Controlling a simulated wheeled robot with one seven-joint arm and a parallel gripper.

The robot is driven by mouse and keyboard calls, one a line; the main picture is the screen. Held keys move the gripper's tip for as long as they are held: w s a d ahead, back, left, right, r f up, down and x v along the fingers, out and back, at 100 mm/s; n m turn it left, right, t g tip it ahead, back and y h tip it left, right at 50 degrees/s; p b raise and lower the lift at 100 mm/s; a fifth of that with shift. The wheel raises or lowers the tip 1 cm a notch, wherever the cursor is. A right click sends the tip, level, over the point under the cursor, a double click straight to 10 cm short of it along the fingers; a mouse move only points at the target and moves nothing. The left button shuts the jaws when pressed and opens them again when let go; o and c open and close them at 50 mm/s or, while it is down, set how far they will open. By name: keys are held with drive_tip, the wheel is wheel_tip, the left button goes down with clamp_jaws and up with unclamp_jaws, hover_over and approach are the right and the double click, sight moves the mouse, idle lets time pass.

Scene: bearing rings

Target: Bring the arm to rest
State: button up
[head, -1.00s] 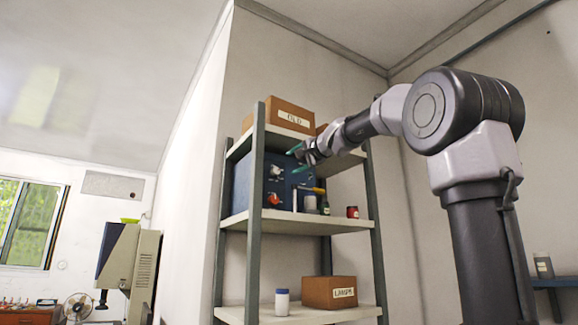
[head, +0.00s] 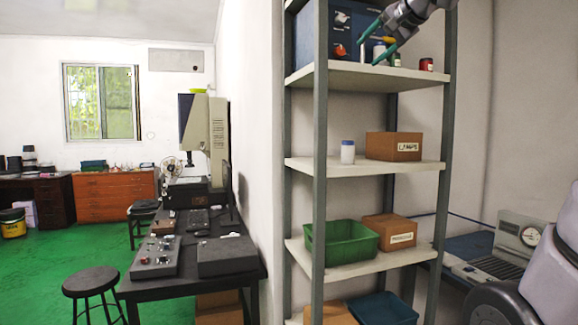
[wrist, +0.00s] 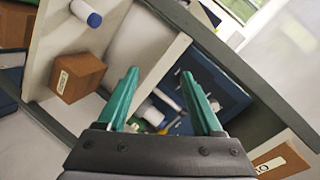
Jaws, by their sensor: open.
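My gripper (head: 378,40) is at the top right of the head view, in front of the upper shelf of the shelving unit (head: 319,160). Its two green fingers are apart. In the wrist view my gripper (wrist: 165,95) is open with nothing held between the fingers. Beyond the fingertips lie a blue box (wrist: 225,95) with switches and some small containers, set back on the shelf. I cannot tell the exact distance between the fingers and the shelf items.
A white jar with a blue lid (head: 348,152) and a labelled carton (head: 394,146) stand on the middle shelf. A green bin (head: 340,242) sits lower. A black bench (head: 190,275) and stool (head: 90,282) are at left. Green floor (head: 45,265) is open at far left.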

drive_tip(key=s+d+f+n+g+h, duration=0.1)
drive_tip(key=s+f+g, duration=0.1)
drive_tip(key=s+f, duration=0.5)
drive_tip(key=s+d+f+n+g+h, duration=0.1)
drive_tip(key=s+f, duration=0.5)
drive_tip(key=f, duration=0.7)
drive_tip(key=s+d+f+n+g+h, duration=0.1)
drive_tip(key=s+f+g, duration=0.2)
drive_tip(key=s+f, duration=0.4)
wheel_tip(320, 180, down, 3)
drive_tip(key=shift+s+r+n, duration=0.1)
drive_tip(key=shift+s+n, duration=0.2)
